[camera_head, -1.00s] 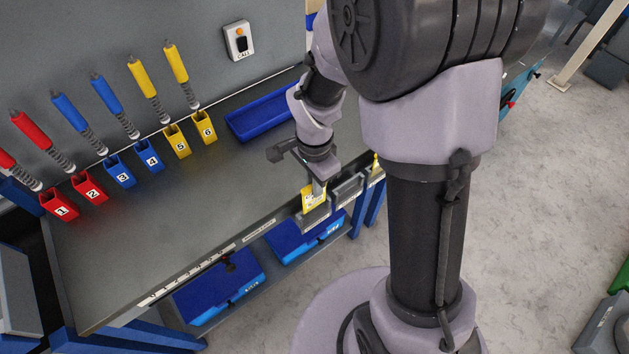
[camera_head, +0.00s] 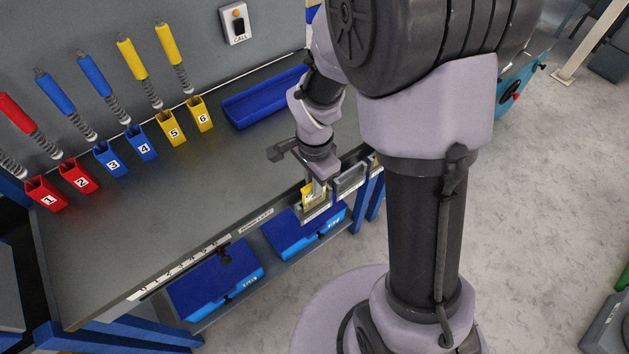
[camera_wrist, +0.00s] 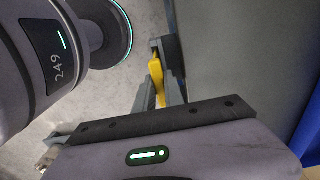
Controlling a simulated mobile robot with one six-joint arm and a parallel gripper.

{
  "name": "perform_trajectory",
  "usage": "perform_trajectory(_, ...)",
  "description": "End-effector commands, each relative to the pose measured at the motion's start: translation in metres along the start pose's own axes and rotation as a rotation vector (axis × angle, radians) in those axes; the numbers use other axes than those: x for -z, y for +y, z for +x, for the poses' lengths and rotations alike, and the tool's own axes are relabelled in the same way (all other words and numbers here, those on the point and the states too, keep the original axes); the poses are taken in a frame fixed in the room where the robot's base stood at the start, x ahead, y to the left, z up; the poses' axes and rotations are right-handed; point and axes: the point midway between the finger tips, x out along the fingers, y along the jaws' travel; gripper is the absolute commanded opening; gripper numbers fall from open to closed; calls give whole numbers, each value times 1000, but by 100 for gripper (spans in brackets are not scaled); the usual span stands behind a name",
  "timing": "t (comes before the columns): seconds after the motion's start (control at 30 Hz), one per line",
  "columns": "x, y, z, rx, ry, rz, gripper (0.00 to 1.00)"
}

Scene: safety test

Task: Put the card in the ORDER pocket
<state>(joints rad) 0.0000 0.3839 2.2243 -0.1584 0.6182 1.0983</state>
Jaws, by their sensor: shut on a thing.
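The yellow card (camera_head: 309,196) is upright at the front edge of the bench, held in my gripper (camera_head: 318,186). Its lower part meets a grey pocket (camera_head: 317,215) and looks to be behind that pocket's front wall; how deep it sits I cannot tell. The wrist view shows the card (camera_wrist: 156,78) edge-on as a yellow strip between my gripper's fingers (camera_wrist: 160,85). A second grey pocket (camera_head: 350,181) is just to the right. No pocket label is readable, so I cannot tell which is ORDER.
The bench top (camera_head: 190,210) is largely clear. A blue tray (camera_head: 265,98) lies at the back. Numbered red, blue and yellow holders (camera_head: 141,145) line the wall side. Blue boxes (camera_head: 215,285) sit on a shelf below. A call button (camera_head: 236,24) is on the wall.

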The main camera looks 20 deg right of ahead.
Motion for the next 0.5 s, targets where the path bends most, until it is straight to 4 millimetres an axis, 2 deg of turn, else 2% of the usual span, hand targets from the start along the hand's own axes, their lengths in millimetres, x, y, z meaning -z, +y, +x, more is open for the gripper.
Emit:
perform_trajectory(0.2, 0, 0, 0, 0, 0, 0, 0)
perform_trajectory(0.23, 0, 0, 0, 0, 0, 0, 17)
perform_trajectory(0.33, 0, 0, 0, 0, 0, 0, 37)
perform_trajectory(0.5, 0, 0, 0, 0, 0, 0, 39)
